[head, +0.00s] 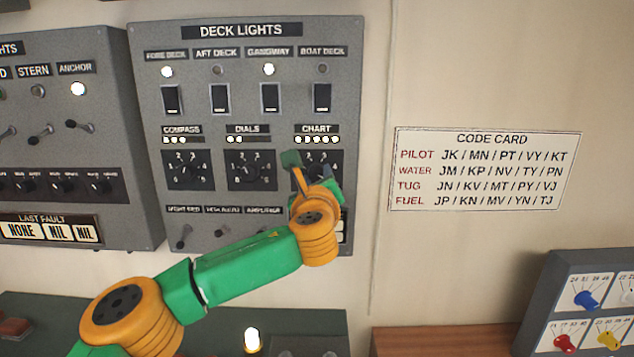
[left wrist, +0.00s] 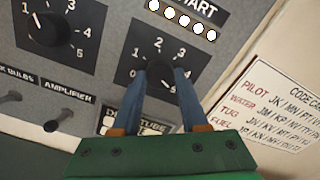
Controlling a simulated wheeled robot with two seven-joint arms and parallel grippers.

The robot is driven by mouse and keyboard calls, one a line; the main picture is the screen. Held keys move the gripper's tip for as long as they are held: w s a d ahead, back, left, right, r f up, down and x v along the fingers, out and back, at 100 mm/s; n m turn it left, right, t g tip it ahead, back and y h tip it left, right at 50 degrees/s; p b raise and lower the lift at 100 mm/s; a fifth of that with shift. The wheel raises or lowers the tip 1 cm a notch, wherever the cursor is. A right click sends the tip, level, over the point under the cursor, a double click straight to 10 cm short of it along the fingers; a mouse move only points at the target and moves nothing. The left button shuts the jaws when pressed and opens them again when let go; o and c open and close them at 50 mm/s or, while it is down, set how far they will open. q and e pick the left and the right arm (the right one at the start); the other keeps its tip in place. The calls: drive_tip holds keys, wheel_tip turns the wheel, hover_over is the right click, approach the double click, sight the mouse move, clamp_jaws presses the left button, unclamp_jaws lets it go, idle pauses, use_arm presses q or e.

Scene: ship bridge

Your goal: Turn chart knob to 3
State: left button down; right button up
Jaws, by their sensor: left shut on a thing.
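The chart knob (left wrist: 159,70) is a small black knob on a dark dial plate numbered 0 to 5, below the CHART label. In the head view the plate (head: 336,156) is at the right end of the dial row, and my gripper hides most of it. My left gripper (head: 309,167) reaches it from below. In the left wrist view both fingers of my left gripper (left wrist: 159,76) are around the knob, shut on it. The pointer is mostly hidden, so I cannot tell its number surely. The several chart lamps (left wrist: 183,19) above are all lit. My right gripper is not in view.
The compass dial (head: 188,170) and the dials dial (head: 251,170) sit to the left on the same panel. Small levers (head: 184,238) are below. A code card (head: 487,168) hangs on the bare wall to the right.

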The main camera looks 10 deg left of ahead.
use_arm(q)
drive_tip(key=n+b, duration=0.2)
drive_tip(key=n, duration=0.2)
drive_tip(key=shift+f+n, duration=0.1)
drive_tip(key=shift+n, duration=0.2)
drive_tip(key=n+b, duration=0.1)
drive_tip(key=n, duration=0.3)
drive_tip(key=shift+n+b, duration=0.3)
drive_tip(key=shift+b, duration=0.05)
drive_tip(key=n+b, duration=0.1)
drive_tip(key=n, duration=0.3)
drive_tip(key=shift+n, duration=2.3)
drive_tip(key=shift+b, duration=0.3)
drive_tip(key=shift+c, duration=2.2)
unclamp_jaws()
drive_tip(key=shift+r, duration=0.2)
